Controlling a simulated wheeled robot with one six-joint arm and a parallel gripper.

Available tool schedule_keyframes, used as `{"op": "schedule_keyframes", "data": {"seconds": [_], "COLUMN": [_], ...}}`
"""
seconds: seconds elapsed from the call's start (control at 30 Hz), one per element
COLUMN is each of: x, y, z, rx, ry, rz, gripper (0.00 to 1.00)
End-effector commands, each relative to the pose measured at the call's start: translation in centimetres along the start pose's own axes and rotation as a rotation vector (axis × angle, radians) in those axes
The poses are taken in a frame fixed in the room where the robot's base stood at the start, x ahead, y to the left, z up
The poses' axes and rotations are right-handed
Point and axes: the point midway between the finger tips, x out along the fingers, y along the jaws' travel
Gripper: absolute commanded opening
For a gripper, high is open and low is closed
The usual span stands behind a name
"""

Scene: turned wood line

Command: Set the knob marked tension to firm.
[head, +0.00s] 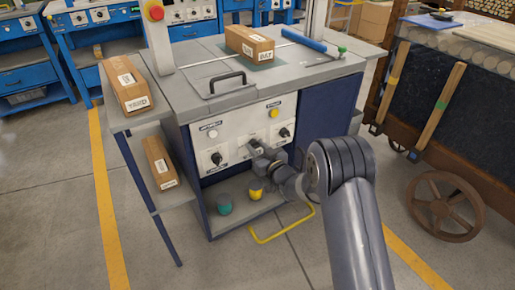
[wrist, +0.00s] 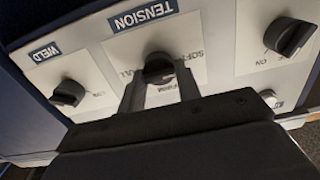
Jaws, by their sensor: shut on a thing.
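The tension knob (wrist: 158,66) is dark and round, under a blue TENSION label (wrist: 142,14) in the wrist view. My gripper (wrist: 161,88) is shut on it, with one finger on each side. The rest of the scale is hidden by my fingers, and I cannot tell where the pointer stands. In the head view my gripper (head: 258,148) reaches the middle of the machine's white panel (head: 237,125) and covers the knob.
The WELD knob (wrist: 68,92) and another dark knob (wrist: 288,37) flank the tension knob. Below the panel, a shelf holds a teal item (head: 224,204) and a yellow one (head: 256,190). A yellow rail (head: 281,233) sticks out low in front.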

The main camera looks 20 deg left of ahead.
Motion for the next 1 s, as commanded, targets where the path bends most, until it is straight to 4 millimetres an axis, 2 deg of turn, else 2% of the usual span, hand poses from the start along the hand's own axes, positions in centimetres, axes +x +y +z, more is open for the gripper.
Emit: {"op": "schedule_keyframes", "data": {"seconds": [0.13,0.47,0.67,1.0], "x": [-0.01,-0.01,-0.02,-0.02], "y": [-0.01,0.01,0.06,0.17], "z": [0.0,0.07,0.15,0.11], "rx": [0.0,0.054,0.176,0.489], "ry": [0.0,0.0,0.0,0.0], "rz": [0.0,0.0,0.0,0.0], "gripper": [0.09,0.09,0.09,0.09]}}
